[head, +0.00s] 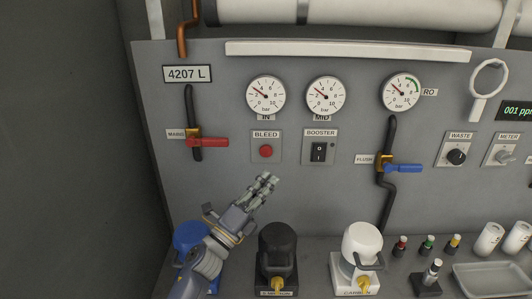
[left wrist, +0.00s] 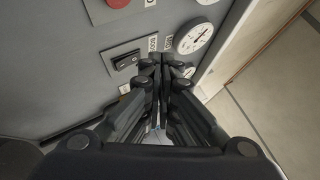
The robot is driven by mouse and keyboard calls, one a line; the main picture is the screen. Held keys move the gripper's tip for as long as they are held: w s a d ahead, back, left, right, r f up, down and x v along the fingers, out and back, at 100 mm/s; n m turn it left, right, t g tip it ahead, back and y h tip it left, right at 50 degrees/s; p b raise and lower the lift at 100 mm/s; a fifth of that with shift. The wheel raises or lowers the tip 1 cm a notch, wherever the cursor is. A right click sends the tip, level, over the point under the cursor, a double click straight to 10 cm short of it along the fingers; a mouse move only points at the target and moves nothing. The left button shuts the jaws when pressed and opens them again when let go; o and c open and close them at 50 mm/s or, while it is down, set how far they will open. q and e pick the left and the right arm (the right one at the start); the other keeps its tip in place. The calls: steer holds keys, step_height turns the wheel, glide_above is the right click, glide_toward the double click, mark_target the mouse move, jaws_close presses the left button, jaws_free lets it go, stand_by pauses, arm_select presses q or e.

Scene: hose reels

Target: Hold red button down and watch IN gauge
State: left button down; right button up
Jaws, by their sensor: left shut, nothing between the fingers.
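The red button (head: 266,151) sits on the BLEED plate on the grey panel; part of it shows at the top edge of the left wrist view (left wrist: 118,3). The IN gauge (head: 266,95) is a round white dial above it, its needle pointing up-left, near the 2. My left gripper (head: 268,178) is shut and empty, with its fingertips just below the BLEED plate in the head view. In the left wrist view its fingers (left wrist: 157,66) are together, apart from the button. Contact with the panel cannot be told. My right gripper is not in view.
The BOOSTER switch (head: 318,152) and MID gauge (head: 326,97) are to the right. The red MAINS lever (head: 208,142) is left, the blue FLUSH lever (head: 404,168) right. Blue, black (head: 277,245) and white (head: 361,242) canisters stand below the panel.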

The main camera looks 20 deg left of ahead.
mark_target(266, 152)
arm_select(q)
steer(key=shift+d, duration=0.1)
stand_by(0.3)
steer(key=shift+w+a+b, duration=0.4)
steer(key=shift+w+b, duration=0.2)
steer(key=shift+w, duration=0.8)
steer(key=shift+w+a+b, duration=0.45)
steer(key=shift+w+b, duration=0.15)
steer(key=shift+w, duration=0.85)
steer(key=shift+w+a+b, duration=0.4)
steer(key=shift+w+b, duration=0.2)
steer(key=shift+w, duration=0.8)
steer(key=shift+w+a+b, duration=0.15)
steer(key=shift+w+b, duration=0.2)
steer(key=shift+w, duration=0.05)
